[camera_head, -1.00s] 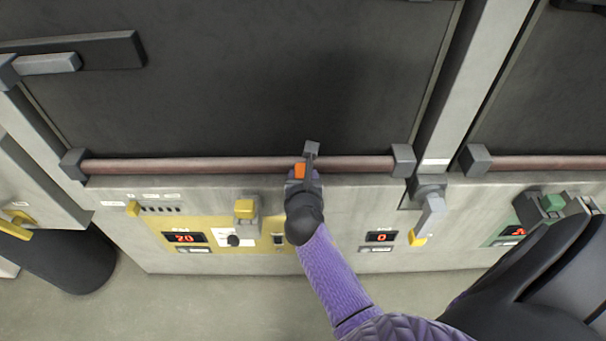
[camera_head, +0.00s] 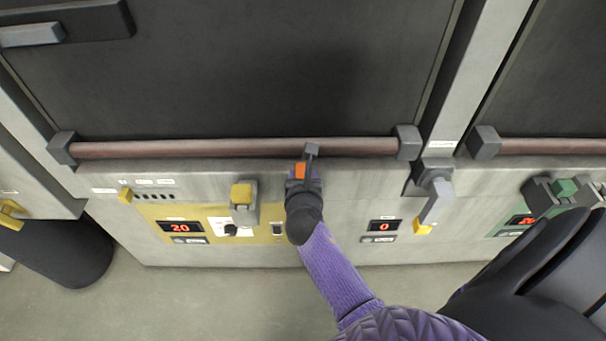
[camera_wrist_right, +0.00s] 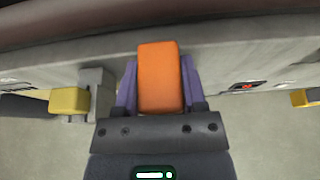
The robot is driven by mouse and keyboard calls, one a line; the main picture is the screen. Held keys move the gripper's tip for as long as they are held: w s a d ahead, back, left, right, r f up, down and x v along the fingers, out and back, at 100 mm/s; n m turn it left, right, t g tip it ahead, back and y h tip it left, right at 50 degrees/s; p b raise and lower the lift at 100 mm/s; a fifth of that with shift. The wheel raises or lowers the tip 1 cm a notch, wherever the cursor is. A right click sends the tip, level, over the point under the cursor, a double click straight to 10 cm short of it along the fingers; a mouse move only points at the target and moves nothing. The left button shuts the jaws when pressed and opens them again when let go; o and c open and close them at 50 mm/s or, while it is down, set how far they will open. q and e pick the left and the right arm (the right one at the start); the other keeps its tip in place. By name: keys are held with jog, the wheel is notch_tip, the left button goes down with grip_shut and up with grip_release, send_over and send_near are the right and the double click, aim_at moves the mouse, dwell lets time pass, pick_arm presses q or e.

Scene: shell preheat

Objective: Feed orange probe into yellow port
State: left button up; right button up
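An orange probe (camera_head: 300,171) is held in my right gripper (camera_head: 303,178), in front of the machine's lower panel just below the red-brown bar. In the right wrist view the orange probe (camera_wrist_right: 160,76) fills the gap between the purple fingers of the right gripper (camera_wrist_right: 159,85), which are shut on its sides. A yellow block on a grey mount (camera_head: 242,195), which may be the yellow port, stands on the panel left of the gripper, apart from the probe. It also shows at the left of the right wrist view (camera_wrist_right: 69,100). The probe's far end is hidden. My left gripper is not in view.
The yellow panel section (camera_head: 205,226) has a display reading 20 and a knob. A red-brown bar (camera_head: 240,148) runs along the dark door (camera_head: 240,75). A grey lever with a yellow tip (camera_head: 434,204) sticks out on the right. The floor (camera_head: 210,298) in front is clear.

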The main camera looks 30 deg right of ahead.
jog(key=o, duration=0.5)
jog(key=p+v, duration=0.2)
jog(key=v, duration=0.8)
